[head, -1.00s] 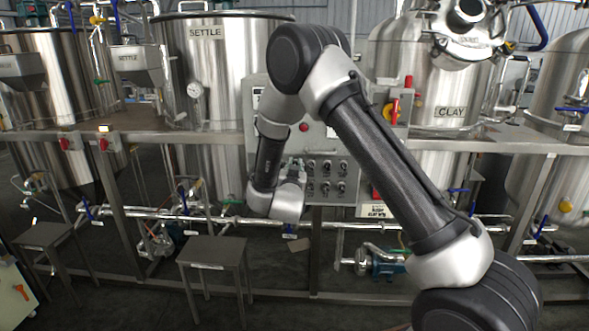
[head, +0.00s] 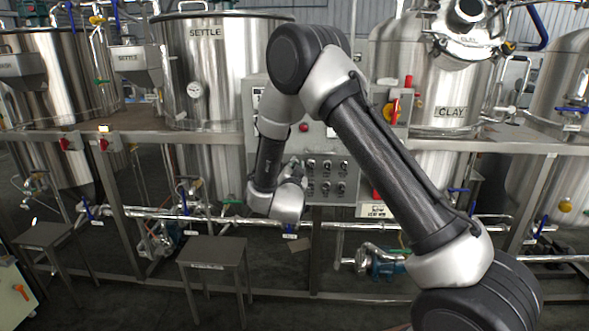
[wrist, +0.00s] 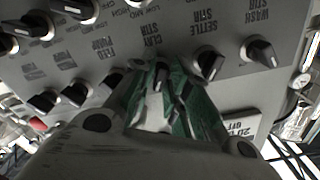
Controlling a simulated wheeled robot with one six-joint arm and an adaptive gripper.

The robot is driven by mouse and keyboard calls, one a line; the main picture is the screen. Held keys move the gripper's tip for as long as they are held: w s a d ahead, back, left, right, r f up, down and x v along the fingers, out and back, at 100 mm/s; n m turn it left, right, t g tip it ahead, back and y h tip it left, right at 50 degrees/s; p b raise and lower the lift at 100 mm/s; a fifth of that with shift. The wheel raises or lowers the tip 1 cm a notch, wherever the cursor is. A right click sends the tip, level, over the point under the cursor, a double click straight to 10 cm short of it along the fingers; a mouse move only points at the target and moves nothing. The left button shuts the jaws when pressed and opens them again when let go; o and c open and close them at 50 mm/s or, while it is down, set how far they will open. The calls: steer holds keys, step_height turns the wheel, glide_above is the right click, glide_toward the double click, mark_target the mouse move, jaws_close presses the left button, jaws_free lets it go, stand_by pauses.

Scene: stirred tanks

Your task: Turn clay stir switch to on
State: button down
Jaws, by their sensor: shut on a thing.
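The clay stir switch (wrist: 160,74) is a black knob with a pale pointer on the grey control panel (wrist: 130,20). Its CLAY STIR label (wrist: 152,38) appears upside down beside it in the wrist view. My gripper (wrist: 158,80) has its green-lined fingers around this knob and is shut on it. The fingers hide most of the knob, so its exact setting is hard to read. In the head view my gripper (head: 298,168) is at the panel, left of the visible switches (head: 326,177), with its tips small and partly hidden.
The settle stir switch (wrist: 208,64) is close beside my fingers, with the wash stir switch (wrist: 259,51) further right. Another knob (wrist: 77,92) lies to the left. A red emergency-style knob (head: 391,110) and steel rails are near the arm. A small table (head: 213,252) stands below.

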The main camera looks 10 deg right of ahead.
steer(key=c, duration=1.6)
jaws_free()
steer(key=shift+o, duration=0.2)
steer(key=v, duration=1.2)
